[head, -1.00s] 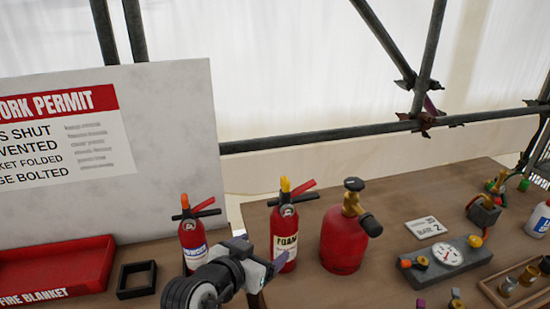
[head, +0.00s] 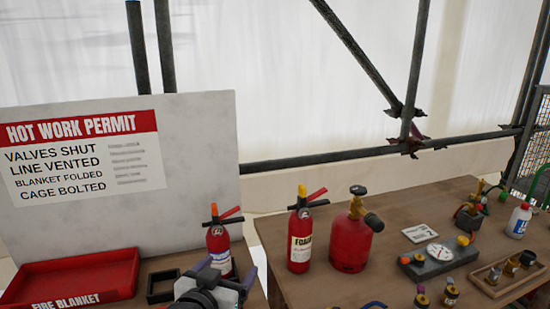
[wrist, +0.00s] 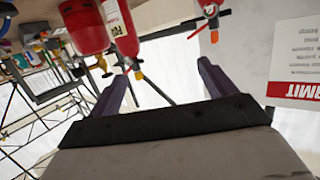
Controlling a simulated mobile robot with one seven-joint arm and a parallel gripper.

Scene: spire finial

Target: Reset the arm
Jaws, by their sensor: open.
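My gripper (head: 225,274) is at the bottom of the head view, in front of the left-hand fire extinguisher (head: 218,243), part of which it hides. In the wrist view my gripper's two purple fingers (wrist: 168,85) stand wide apart with nothing between them. The wrist picture is upside down, with the extinguishers hanging from the top edge. The foam extinguisher (head: 300,240) stands upright on the wooden table, right of my gripper and apart from it in the head view.
A red gas cylinder (head: 350,240) stands beside the foam extinguisher. A gauge block (head: 440,258) and small fittings lie further right. The red fire blanket tray (head: 75,277), a black square frame (head: 162,285) and the permit board (head: 200,150) are on the left.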

